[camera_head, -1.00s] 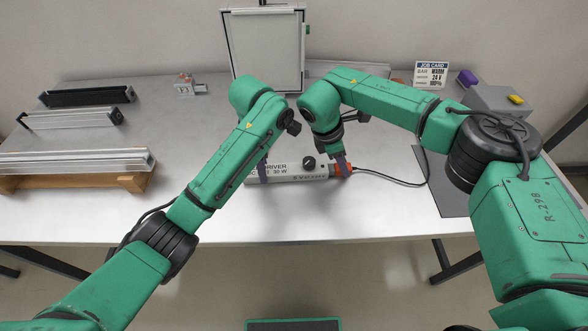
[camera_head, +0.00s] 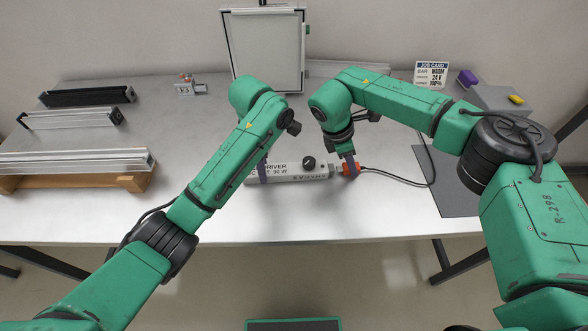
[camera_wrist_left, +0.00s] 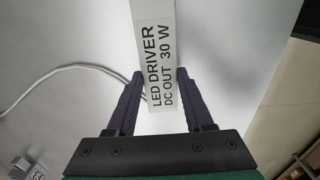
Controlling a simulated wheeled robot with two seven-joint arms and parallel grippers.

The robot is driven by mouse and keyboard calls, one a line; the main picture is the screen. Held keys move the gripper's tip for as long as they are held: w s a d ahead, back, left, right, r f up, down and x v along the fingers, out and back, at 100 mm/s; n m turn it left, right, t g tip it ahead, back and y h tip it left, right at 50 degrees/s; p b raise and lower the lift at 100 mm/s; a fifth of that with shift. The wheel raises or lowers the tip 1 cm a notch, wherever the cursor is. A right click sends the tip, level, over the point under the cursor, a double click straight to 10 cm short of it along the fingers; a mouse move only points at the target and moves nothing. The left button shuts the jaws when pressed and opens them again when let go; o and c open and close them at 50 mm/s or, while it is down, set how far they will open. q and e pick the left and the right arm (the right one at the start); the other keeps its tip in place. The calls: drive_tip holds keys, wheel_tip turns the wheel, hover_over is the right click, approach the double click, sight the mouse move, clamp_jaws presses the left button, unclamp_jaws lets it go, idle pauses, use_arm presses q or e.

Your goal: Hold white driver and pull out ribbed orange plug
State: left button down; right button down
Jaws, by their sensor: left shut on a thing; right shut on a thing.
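The white driver (camera_head: 300,173) lies on the bench, with a black knob on its top and printed lettering. My left gripper (camera_head: 263,170) is shut across the driver near its left end. In the left wrist view its two dark fingers (camera_wrist_left: 157,90) stand on either side of the driver's label (camera_wrist_left: 163,65), which reads LED DRIVER DC OUT 30 W. My right gripper (camera_head: 351,163) is shut on the orange plug (camera_head: 346,170) at the driver's right end. A small gap with a pale metal part shows between driver and plug. The fingers partly hide the plug.
A dark cable (camera_head: 405,183) runs right from the plug toward a grey mat (camera_head: 445,180). Light bars (camera_head: 75,158) lie at the left. A framed panel (camera_head: 265,50) stands behind, a job card (camera_head: 431,74) and grey box (camera_head: 492,98) at the back right.

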drive_tip(key=shift+d, duration=1.25)
drive_tip(key=shift+r, duration=0.1)
drive_tip(key=shift+r, duration=1.95)
use_arm(q)
drive_tip(key=shift+c, duration=1)
unclamp_jaws()
